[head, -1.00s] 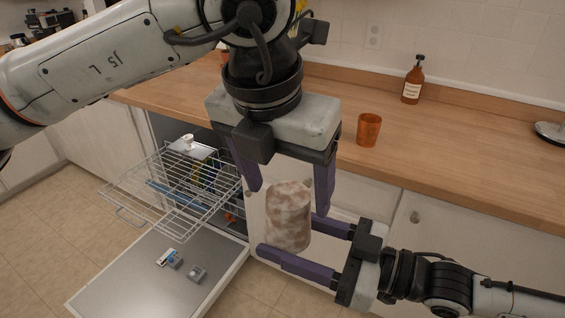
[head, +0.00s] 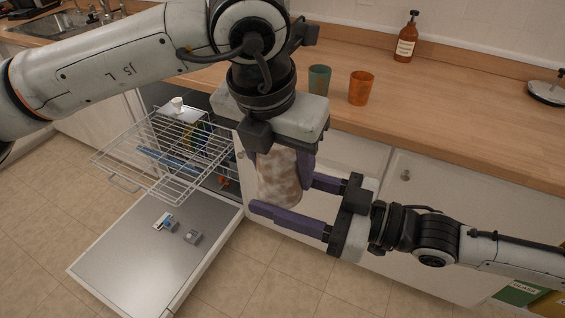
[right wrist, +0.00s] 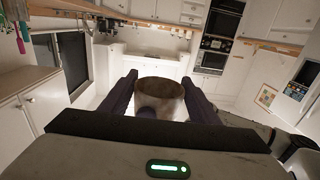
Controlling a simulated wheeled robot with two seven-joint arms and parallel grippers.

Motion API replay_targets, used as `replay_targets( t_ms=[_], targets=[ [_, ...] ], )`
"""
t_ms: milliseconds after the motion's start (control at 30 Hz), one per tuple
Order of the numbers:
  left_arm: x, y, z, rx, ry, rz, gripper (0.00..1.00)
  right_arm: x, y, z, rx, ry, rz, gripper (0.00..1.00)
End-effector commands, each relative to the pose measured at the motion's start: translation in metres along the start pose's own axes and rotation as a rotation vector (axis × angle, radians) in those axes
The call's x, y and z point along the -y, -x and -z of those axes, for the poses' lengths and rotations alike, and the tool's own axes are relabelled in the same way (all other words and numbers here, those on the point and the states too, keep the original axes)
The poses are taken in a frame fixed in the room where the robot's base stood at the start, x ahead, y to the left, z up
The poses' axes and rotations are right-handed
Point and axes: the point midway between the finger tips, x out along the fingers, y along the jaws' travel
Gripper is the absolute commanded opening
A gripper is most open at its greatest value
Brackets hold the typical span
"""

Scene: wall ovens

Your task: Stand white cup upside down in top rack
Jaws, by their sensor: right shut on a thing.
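The white cup (head: 278,182), mottled with brown, is held between the fingers of my right gripper (head: 283,195), which reaches in from the right. It also shows between those fingers in the right wrist view (right wrist: 160,92). My left gripper (head: 290,160) points down over the cup's upper end and hides it.
The open dishwasher door (head: 150,262) lies low below the rack. A green cup (head: 319,78), an orange cup (head: 361,88) and a brown bottle (head: 407,37) stand on the wooden counter (head: 445,95). White cabinet fronts (head: 425,205) lie behind my right arm.

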Motion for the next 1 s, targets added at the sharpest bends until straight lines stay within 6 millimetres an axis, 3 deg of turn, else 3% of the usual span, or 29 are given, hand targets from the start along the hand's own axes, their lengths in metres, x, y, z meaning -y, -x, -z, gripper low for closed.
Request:
replay_targets(
  t_ms=[67, 100, 200, 567, 767, 1000],
  targets=[
    [0.002, 0.0, 0.0, 0.0, -0.002, 0.004, 0.29, 0.0, 0.0, 0.0, 0.0, 0.0, 0.0, 0.33],
    [0.002, 0.0, 0.0, 0.001, -0.002, 0.004, 0.28, 0.0, 0.0, 0.0, 0.0, 0.0, 0.0, 0.62],
    [0.002, 0.001, 0.0, 0.001, -0.002, 0.004, 0.28, 0.0, 0.0, 0.0, 0.0, 0.0, 0.0, 0.77],
    [0.001, 0.001, 0.0, 0.001, -0.001, 0.003, 0.28, 0.0, 0.004, 0.0, 0.001, 0.001, -0.001, 0.77],
    [0.001, 0.001, 0.0, 0.001, -0.001, 0.003, 0.28, -0.001, 0.034, -0.001, 0.005, 0.003, -0.003, 0.77],
    [0.001, 0.0, 0.0, 0.001, -0.001, 0.003, 0.28, -0.001, 0.083, -0.001, 0.005, 0.001, -0.004, 0.77]
  ],
)
